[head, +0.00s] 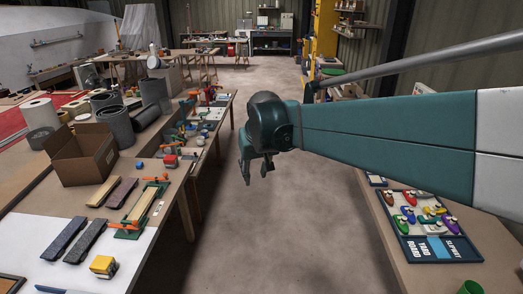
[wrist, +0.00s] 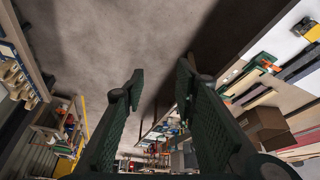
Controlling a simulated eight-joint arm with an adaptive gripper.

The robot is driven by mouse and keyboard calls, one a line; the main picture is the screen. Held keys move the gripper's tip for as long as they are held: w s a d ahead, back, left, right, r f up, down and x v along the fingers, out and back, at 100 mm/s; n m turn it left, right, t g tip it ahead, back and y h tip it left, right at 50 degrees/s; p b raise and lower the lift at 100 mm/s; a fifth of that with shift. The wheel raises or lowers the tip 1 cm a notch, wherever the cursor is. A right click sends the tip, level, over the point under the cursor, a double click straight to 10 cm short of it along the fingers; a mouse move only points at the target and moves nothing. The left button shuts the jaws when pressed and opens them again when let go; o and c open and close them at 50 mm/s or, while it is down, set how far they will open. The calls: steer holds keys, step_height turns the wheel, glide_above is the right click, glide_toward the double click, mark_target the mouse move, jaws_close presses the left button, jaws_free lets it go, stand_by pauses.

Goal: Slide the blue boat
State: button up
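Several small toy boats in red, purple, green, yellow and blue sit close together on the tray (head: 471,254) on the right-hand table in the head view. My gripper (head: 256,168) hangs over the floor aisle between the two tables, well left of the tray. Its two dark green fingers are apart and empty. In the wrist view my gripper (wrist: 161,75) also shows open, with only floor and distant furniture between the fingers.
The left bench (head: 165,205) carries an open cardboard box (head: 84,158), dark rolls, orange clamps and a yellow block (head: 103,266). A blue lettered panel lies at the tray's front. A green cup (head: 470,287) stands near the lower right edge. The aisle floor (head: 275,230) is clear.

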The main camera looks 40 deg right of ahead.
steer(key=s+d+f+m+g, duration=0.1)
steer(key=s+d+f+m, duration=0.15)
steer(key=d, duration=1.05)
steer(key=s+d+f+m+g, duration=0.1)
steer(key=s+d+f, duration=0.15)
steer(key=d, duration=1.05)
steer(key=s+d+f+m+g, duration=0.1)
steer(key=s+d+f+m, duration=0.15)
steer(key=d, duration=1.05)
steer(key=s+d+f+m, duration=0.1)
steer(key=s+d+f, duration=0.5)
steer(key=s+d, duration=0.3)
steer(key=s+d+f+m+y, duration=0.1)
steer(key=s+d+f, duration=0.5)
steer(key=s+d, duration=0.3)
steer(key=s+d+f+m+g+y+p, duration=0.1)
steer(key=s+d+f, duration=0.5)
steer(key=s+d, duration=0.3)
steer(key=shift+s+d+f+m, duration=0.1)
steer(key=shift+s+f+m, duration=0.1)
steer(key=shift+s, duration=0.4)
steer(key=shift+s+f+m, duration=0.1)
steer(key=shift+s+f, duration=0.05)
steer(key=shift+s, duration=0.65)
steer(key=shift+f, duration=0.15)
steer(key=shift+f+b, duration=0.3)
steer(key=shift+f, duration=3.5)
